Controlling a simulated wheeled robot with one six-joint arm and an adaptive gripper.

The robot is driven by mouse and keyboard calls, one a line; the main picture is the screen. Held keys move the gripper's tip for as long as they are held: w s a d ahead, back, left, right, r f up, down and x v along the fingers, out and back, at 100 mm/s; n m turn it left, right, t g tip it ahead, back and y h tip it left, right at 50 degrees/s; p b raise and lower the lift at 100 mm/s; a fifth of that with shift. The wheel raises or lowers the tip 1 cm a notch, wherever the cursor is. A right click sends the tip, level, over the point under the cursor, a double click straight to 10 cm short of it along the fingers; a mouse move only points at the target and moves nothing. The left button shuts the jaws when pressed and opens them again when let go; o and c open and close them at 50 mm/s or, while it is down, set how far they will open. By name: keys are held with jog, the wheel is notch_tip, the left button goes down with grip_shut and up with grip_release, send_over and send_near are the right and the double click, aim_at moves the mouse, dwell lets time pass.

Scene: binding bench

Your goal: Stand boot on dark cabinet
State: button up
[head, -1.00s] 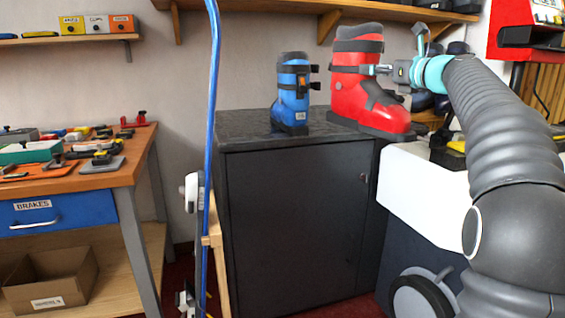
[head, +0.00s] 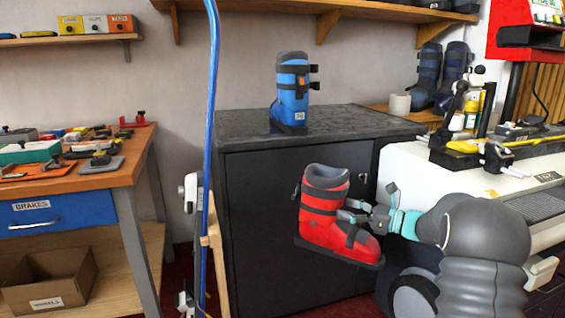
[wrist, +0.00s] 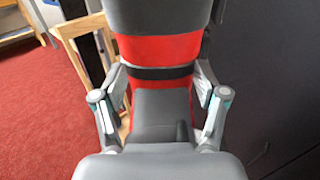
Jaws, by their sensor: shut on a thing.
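A red ski boot (head: 325,208) with dark grey straps and sole is held upright, slightly tilted, in front of the dark cabinet (head: 290,225), below the level of its top. My gripper (head: 352,212) is shut on the boot's shaft from the right. In the wrist view the red boot (wrist: 158,48) fills the space between the two fingers (wrist: 160,95). The right part of the top is bare.
A tall blue ski (head: 210,130) on a wooden stand rises left of the cabinet. A white machine (head: 415,180) stands close on the right. A wooden shelf (head: 400,12) hangs above the cabinet. A workbench (head: 130,170) with tools is at the left.

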jog(key=s+a+f+m+t+h, duration=0.1)
jog(key=s+f+m+t+h, duration=0.1)
jog(key=s+f, duration=0.3)
jog(key=s+a+f+m+t+h, duration=0.1)
jog(key=s+f, duration=0.3)
jog(key=f, duration=1)
jog(key=s+a+f+m+t+h, duration=0.1)
jog(key=s+f+m+t+h, duration=0.2)
jog(key=f, duration=0.7)
jog(key=s, duration=0.2)
jog(key=shift+s+f+t+h, duration=0.2)
jog(key=shift+s+t+h, duration=0.1)
jog(key=shift+t+h, duration=0.1)
jog(key=shift+r, duration=0.1)
